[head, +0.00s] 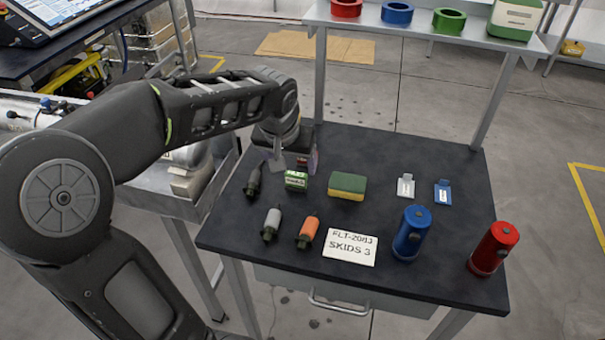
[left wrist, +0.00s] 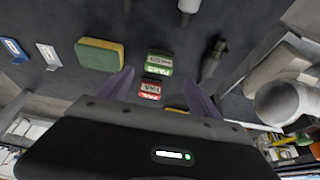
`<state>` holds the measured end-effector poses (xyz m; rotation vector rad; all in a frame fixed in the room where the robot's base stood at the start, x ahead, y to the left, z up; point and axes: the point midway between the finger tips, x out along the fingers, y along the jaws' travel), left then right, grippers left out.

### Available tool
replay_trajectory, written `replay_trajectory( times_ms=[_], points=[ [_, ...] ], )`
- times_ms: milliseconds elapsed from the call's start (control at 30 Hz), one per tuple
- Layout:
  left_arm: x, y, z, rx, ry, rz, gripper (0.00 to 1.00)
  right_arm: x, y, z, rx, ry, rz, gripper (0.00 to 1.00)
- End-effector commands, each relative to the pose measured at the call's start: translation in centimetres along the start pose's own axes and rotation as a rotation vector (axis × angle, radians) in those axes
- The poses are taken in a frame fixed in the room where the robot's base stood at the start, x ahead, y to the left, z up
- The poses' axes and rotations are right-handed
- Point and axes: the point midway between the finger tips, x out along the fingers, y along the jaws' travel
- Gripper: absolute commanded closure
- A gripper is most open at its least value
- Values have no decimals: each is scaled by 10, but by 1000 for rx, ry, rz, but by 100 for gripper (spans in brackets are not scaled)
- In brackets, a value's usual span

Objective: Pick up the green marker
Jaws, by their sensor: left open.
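The green marker (head: 296,181) is a small green block with a white label, standing on the dark table left of the sponge. It also shows in the left wrist view (left wrist: 159,62), just beyond the fingertips. My left gripper (head: 295,166) is open over the far side of the table, behind the green marker in the head view. A similar red marker (left wrist: 151,88) shows between its spread fingers in the left wrist view, and I cannot tell whether they touch it. My left gripper also shows there (left wrist: 158,77). My right gripper is not in view.
A green and yellow sponge (head: 346,185) lies to the right, a dark bottle-like item (head: 253,181) to the left. Grey (head: 271,224) and orange (head: 308,232) ones lie nearer the front. Blue (head: 412,233) and red (head: 494,248) cylinders stand at right.

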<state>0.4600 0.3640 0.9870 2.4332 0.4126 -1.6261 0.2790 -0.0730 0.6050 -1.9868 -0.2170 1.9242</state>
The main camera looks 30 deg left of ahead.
Motion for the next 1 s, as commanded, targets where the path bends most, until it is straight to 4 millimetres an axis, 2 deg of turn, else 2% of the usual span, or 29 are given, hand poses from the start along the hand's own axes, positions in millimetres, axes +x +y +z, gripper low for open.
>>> replay_trajectory(
  times_ms=[167,433,767,867,1000],
  points=[
    [2,0,0,0,-1,0,27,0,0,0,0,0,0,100],
    [25,0,1,0,-2,0,27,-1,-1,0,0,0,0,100],
    [28,0,0,1,-1,0,27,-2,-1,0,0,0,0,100],
    [36,1,1,0,-3,0,27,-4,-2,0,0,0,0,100],
    [56,3,3,0,-5,1,27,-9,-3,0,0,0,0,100]
  ],
)
